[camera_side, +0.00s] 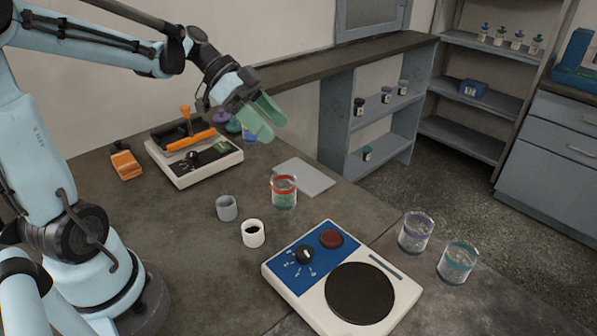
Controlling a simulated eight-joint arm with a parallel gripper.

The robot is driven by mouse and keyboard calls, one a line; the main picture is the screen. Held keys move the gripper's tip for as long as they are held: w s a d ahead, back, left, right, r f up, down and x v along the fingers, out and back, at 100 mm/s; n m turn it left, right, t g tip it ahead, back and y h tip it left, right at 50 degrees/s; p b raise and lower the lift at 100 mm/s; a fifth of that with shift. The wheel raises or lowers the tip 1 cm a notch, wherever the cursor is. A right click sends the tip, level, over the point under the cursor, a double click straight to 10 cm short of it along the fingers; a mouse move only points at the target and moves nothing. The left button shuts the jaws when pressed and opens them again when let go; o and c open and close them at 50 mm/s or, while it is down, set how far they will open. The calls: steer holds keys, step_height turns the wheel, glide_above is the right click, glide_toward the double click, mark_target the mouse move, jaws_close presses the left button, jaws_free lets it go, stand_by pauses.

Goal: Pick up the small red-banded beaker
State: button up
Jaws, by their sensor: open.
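The red-banded beaker (284,192) stands upright on the dark table, near the middle of the view. It is clear glass with a red band near the rim and green material inside. My gripper (262,119) has green fingers and is open. It hangs in the air above and a little to the left of the beaker in the picture, apart from it. Nothing shows between its fingers.
A grey cup (227,208) and a white cup (253,234) stand left of the beaker. A flat grey plate (305,177) lies behind it. A blue and white device (342,283) is in front. Purple-banded (415,233) and teal-banded (457,263) beakers stand right. An orange-handled machine (193,157) is back left.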

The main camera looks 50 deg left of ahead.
steer(key=a+m+h, duration=0.2)
steer(key=a+m, duration=0.1)
steer(key=a, duration=0.1)
glide_toward(293, 192)
steer(key=shift+w+d+f+m+h, duration=0.3)
steer(key=shift+w+d+f+m, duration=0.15)
steer(key=shift+w, duration=0.25)
steer(key=shift+w+d+f, duration=0.1)
steer(key=shift+d+f, duration=0.2)
steer(key=shift+f, duration=0.3)
steer(key=shift+t, duration=0.3)
steer(key=shift+s+f+x, duration=0.15)
steer(key=shift+x, duration=1.55)
steer(key=shift+s+f+x, duration=0.1)
steer(key=shift+f+x, duration=0.05)
steer(key=shift+x, duration=1.5)
steer(key=c, duration=1.1)
steer(key=shift+r, duration=0.15)
